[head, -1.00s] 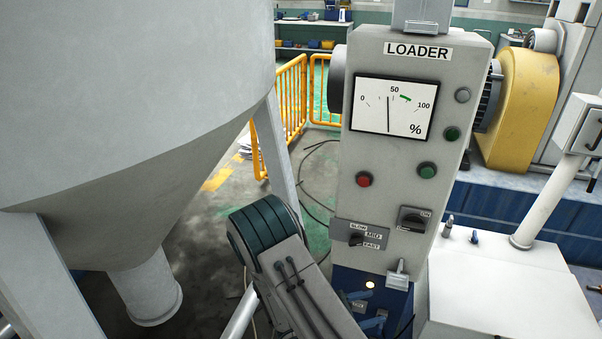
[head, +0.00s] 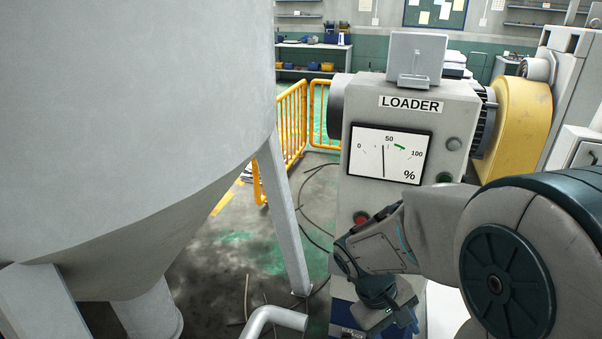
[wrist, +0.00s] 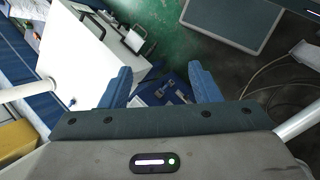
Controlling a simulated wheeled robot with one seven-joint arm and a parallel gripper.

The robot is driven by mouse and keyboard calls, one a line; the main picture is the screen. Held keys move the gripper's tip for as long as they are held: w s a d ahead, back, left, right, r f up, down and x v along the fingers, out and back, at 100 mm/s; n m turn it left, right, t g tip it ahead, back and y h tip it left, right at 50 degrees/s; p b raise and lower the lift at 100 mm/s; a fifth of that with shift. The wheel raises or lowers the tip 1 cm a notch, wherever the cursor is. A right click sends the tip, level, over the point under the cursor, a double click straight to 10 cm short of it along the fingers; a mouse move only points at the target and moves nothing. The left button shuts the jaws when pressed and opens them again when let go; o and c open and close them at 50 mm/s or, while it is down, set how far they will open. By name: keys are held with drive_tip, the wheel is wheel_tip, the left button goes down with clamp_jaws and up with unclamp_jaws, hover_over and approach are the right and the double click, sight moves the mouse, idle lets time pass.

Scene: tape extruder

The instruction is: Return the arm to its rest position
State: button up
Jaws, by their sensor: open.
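My arm reaches in from the lower right of the head view, in front of the loader panel (head: 400,115). It hides the panel's lower right part and its lower switches. My gripper (wrist: 160,85) shows in the wrist view with two blue fingers spread apart and nothing between them. In the head view the wrist end is near the lower front of the panel, and the fingers cannot be made out there. The panel's gauge (head: 388,153) has its needle a little short of 50. A red button (head: 361,217) shows just above my arm.
A large grey hopper (head: 130,130) fills the left, with a support leg (head: 284,215) near the panel. Yellow railings (head: 291,120) stand behind. A yellow motor housing (head: 524,115) is at the right. A white cabinet top (wrist: 85,55) shows in the wrist view. Cables lie on the floor.

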drive_tip(key=s+a+r+m+t+y+p, duration=0.2)
drive_tip(key=s+a+r+m+t+y, duration=0.1)
drive_tip(key=r, duration=0.8)
drive_tip(key=shift+s+r+m+t+y+p, duration=0.2)
drive_tip(key=shift+m+t+y+p, duration=0.15)
drive_tip(key=shift+m+t+y, duration=0.6)
